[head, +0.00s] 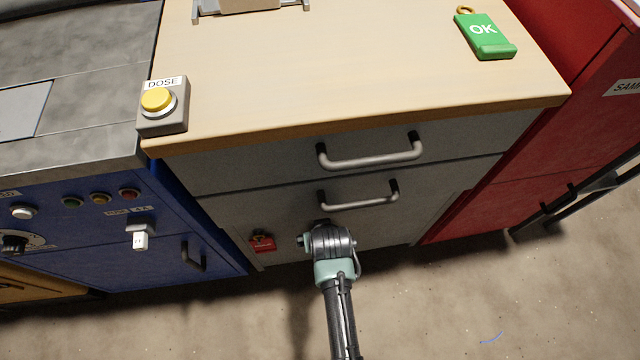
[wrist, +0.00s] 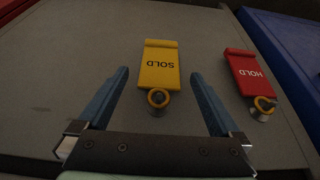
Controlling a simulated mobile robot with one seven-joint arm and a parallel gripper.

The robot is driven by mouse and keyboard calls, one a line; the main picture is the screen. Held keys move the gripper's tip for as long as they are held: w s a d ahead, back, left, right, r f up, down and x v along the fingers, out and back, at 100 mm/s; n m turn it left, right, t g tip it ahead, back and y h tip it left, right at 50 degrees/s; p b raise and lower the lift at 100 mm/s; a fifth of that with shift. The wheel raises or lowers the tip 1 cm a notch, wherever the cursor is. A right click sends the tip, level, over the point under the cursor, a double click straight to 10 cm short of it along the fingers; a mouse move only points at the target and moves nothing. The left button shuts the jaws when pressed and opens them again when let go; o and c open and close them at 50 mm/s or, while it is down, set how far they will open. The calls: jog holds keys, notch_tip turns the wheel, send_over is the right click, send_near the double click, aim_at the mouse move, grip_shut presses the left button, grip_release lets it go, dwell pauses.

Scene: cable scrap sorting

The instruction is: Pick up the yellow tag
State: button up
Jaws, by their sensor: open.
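The yellow tag (wrist: 159,66) reads SOLD, upside down in the wrist view. Its yellow ring (wrist: 158,98) sits around a small metal peg on a grey panel. My gripper (wrist: 160,75) is open, with one blue finger on each side of the tag and a gap on both sides; nothing is held. In the head view my arm's end (head: 330,243) is low at the grey cabinet front, and the yellow tag is hidden behind it.
A red HOLD tag (wrist: 250,75) hangs on its own peg close to the right finger; it also shows in the head view (head: 262,242). Drawer handles (head: 360,195) stick out above my arm. A green OK tag (head: 485,37) and a DOSE button (head: 158,101) are on the worktop.

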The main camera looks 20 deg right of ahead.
jog(key=shift+x, duration=0.95)
jog(key=shift+c, duration=0.2)
jog(key=c, duration=1.3)
jog(key=shift+r, duration=0.25)
